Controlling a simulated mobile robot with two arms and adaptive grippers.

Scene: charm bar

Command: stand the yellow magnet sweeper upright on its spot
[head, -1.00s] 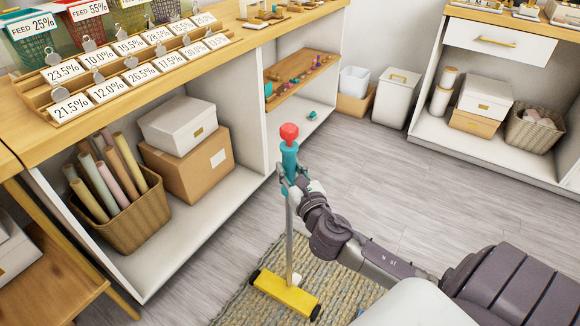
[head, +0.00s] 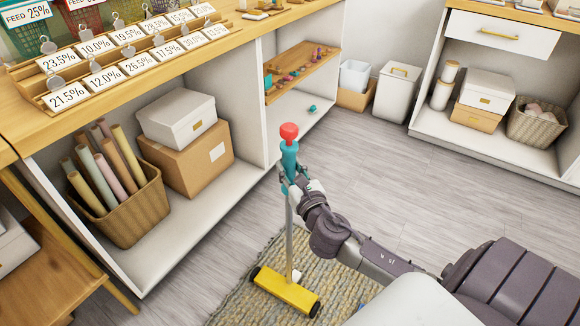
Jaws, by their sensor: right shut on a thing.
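The yellow magnet sweeper (head: 285,293) has a yellow bar-shaped head with dark wheels, a grey pole, a teal grip and a red knob on top. It stands close to upright, with its head low over the woven rug (head: 240,300). I cannot tell whether its wheels touch the rug. My right gripper (head: 289,178) is shut on the teal grip, below the red knob. The spot for the sweeper cannot be made out. My left gripper is not in view.
A wooden counter with open shelves (head: 205,235) runs along the left, holding boxes and a basket of rolls (head: 125,205). A white bin (head: 397,92) stands at the back. Another shelf unit (head: 480,140) is at right. Grey floor (head: 390,180) lies clear between them.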

